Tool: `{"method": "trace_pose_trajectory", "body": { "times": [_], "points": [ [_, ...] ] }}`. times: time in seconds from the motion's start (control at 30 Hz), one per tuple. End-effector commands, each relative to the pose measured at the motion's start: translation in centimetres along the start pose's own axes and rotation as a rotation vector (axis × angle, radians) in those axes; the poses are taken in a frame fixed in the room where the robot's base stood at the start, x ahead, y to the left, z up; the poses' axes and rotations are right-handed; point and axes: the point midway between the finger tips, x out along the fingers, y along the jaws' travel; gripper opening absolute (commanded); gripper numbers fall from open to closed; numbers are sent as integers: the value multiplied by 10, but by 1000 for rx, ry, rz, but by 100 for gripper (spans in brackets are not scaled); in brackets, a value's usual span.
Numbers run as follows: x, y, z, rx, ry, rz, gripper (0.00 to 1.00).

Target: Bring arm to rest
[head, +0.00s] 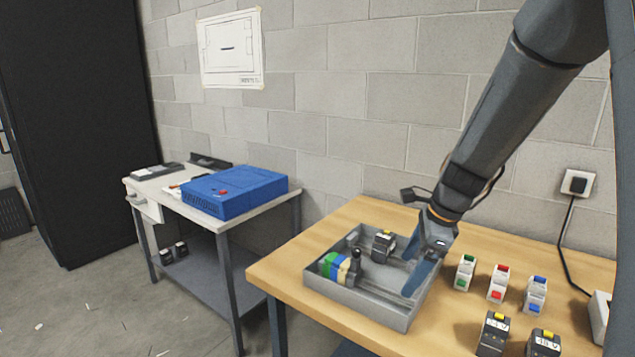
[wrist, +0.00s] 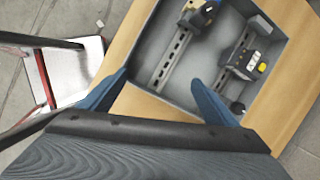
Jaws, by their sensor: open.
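My gripper (head: 422,270) hangs from my dark grey arm over the right part of a grey tray (head: 372,310) on the wooden table. Its two blue fingers are apart with nothing between them. In the wrist view my gripper (wrist: 160,95) also shows open, with the tray (wrist: 190,88) beyond its fingertips. Inside the tray, metal rails carry a dark block with a yellow mark (head: 383,245) and a row of green, blue and cream pieces (head: 335,266). I cannot tell the exact height of my fingers above the tray.
Small blocks with green (head: 465,272), red (head: 497,283) and blue (head: 535,295) parts stand right of the tray. Dark blocks with yellow tops (head: 493,332) stand in front of them. A blue case (head: 235,192) lies on a side table at left. A cinder-block wall stands behind.

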Motion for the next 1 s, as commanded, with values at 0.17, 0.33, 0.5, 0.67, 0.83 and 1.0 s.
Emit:
{"method": "trace_pose_trajectory", "body": {
  "times": [0.17, 0.33, 0.5, 0.67, 0.83, 1.0],
  "points": [
    [2, 33, -2, -273, 46, 27, 82],
    [4, 78, -7, -678, 99, 78, 82],
    [5, 135, -18, -1213, 143, 163, 82],
    [5, 172, -28, -1595, 154, 233, 82],
    [5, 189, -35, -1789, 153, 271, 82],
    [5, 191, -36, -1818, 151, 278, 82]
  ]
}}
